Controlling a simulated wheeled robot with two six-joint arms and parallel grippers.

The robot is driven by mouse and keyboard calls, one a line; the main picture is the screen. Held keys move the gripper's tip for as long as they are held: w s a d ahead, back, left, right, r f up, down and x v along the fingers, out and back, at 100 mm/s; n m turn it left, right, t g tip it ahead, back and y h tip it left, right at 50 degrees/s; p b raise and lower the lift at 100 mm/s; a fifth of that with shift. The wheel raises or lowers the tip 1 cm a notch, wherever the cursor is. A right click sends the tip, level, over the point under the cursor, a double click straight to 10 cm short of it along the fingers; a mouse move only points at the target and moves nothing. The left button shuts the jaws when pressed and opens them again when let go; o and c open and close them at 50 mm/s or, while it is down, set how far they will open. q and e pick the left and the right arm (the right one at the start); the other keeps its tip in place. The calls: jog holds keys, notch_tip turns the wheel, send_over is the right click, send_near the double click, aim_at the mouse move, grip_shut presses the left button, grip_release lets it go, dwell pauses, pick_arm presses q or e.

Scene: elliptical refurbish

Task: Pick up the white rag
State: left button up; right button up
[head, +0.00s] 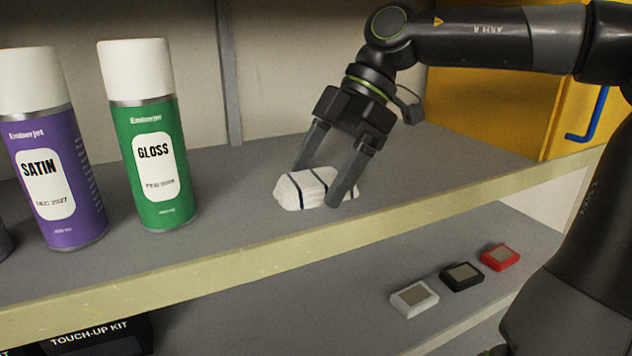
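The white rag (303,187) is a folded or rolled bundle with dark stripes. It lies on the upper grey shelf, right of the spray cans. My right gripper (318,187) reaches down over it from the upper right. Its two fingers are spread apart, one at the far side of the rag and one in front of its right part. The front finger hides some of the rag. I cannot tell whether the fingers touch it. The rag rests on the shelf. My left gripper is not in view.
A purple SATIN can (73,200) and a green GLOSS can (166,190) stand upright at left on the shelf (235,225). White (414,299), black (461,277) and red (500,257) small boxes lie on the lower shelf. A touch-up kit (95,340) sits at lower left.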

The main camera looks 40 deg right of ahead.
aim_at(319, 176)
jog(key=c, duration=0.9)
jog(key=shift+r, duration=0.15)
jog(key=shift+d+r+b, duration=0.1)
jog(key=shift+r+b, duration=0.25)
jog(key=shift+r, duration=0.15)
jog(key=shift+r+b, duration=0.35)
jog(key=shift+r, duration=0.6)
jog(key=shift+s+d+b, duration=0.2)
jog(key=shift+d+b, duration=0.25)
jog(key=shift+d, duration=0.05)
jog(key=shift+s+d+b, duration=0.15)
jog(key=shift+d+b, duration=0.25)
jog(key=shift+d, duration=0.1)
jog(key=s+d+b, duration=0.1)
jog(key=d, duration=0.3)
jog(key=s+d+b, duration=0.1)
jog(key=d+b, duration=0.1)
jog(key=d, duration=0.3)
jog(key=s+d+b, duration=0.1)
jog(key=s+d, duration=0.1)
jog(key=d, duration=0.2)
jog(key=shift+s+d+r+b, duration=0.1)
jog(key=shift+d+b, duration=0.25)
jog(key=shift+s+d, duration=0.25)
jog(key=shift+d, duration=0.45)
